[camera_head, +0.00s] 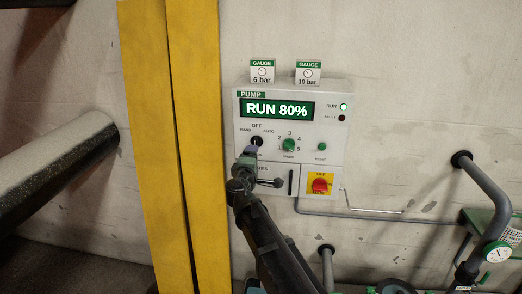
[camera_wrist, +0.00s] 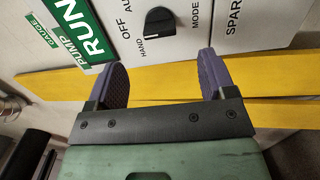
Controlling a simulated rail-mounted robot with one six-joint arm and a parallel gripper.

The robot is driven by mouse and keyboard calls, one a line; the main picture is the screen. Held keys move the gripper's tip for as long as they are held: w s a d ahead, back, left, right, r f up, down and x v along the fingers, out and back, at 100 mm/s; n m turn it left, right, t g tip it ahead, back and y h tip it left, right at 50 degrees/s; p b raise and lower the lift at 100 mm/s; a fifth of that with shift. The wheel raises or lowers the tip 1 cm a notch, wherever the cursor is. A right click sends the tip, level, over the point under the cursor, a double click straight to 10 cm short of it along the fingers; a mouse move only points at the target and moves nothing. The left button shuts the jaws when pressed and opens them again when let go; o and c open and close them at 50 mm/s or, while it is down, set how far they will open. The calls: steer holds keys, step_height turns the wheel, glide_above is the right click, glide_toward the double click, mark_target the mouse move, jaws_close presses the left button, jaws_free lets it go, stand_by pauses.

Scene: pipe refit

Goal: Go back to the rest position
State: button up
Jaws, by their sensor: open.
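My gripper (camera_wrist: 163,80) is open, its two purple-padded fingers apart with nothing between them in the wrist view. Just past the fingertips is the black mode knob (camera_wrist: 160,22) with HAND, OFF and AUTO marks; I cannot tell from these frames whether a finger touches the panel. In the head view my gripper (camera_head: 247,155) is in front of the lower left of the pump panel (camera_head: 330,140), just below the same knob (camera_head: 257,141). The panel's display (camera_head: 277,109) reads RUN 80% and the RUN lamp (camera_head: 344,107) is lit green.
Two yellow vertical beams (camera_head: 150,120) stand left of the panel. A thick dark pipe (camera_head: 60,165) juts in at the left. A red switch on a yellow plate (camera_head: 320,184) is right of my arm. Grey pipes with a round gauge (camera_head: 497,252) are at the lower right.

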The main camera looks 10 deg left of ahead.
steer(key=s+d+f+m+g, duration=0.5)
steer(key=s+d, duration=0.4)
steer(key=d, duration=0.2)
steer(key=s+d+f+m+g, duration=0.6)
steer(key=s+d, duration=0.4)
steer(key=d, duration=0.2)
steer(key=s+d+f+m+g, duration=0.6)
steer(key=s+d, duration=0.4)
steer(key=d, duration=0.2)
steer(key=shift+d+m+g, duration=0.2)
steer(key=shift+m+g, duration=0.2)
steer(key=shift+m, duration=0.1)
